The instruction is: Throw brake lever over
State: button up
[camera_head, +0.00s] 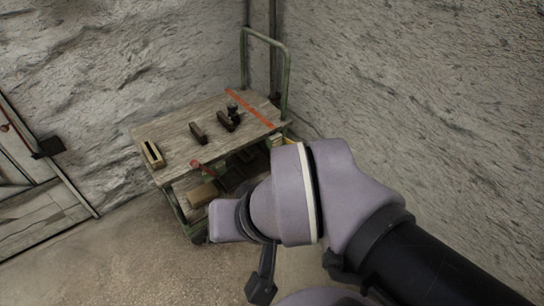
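The likely brake lever is a small red-handled lever (201,167) at the near edge of the cart's wooden top (185,128). It slants down to the right, and its lower end is hard to make out. My lavender and black arm reaches in from the lower right, its wrist right of and nearer than the lever, with a clear gap in the picture. A black finger-like part (262,288) hangs below the wrist and may belong to my gripper. The full jaws cannot be made out, so their opening is unclear. Nothing is visibly held.
The cart has a green push handle (265,38) at the back and a lower shelf with boxes. On its top lie hand planes (198,134), a wooden block (153,154) and a red strip (250,110). Rough walls stand close behind. The floor (140,255) at front left is clear.

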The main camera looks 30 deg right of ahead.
aim_at(195, 164)
jog(key=z, duration=0.15)
jog(key=i+j+z, duration=0.3)
jog(key=i+j, duration=0.55)
jog(key=i, duration=0.1)
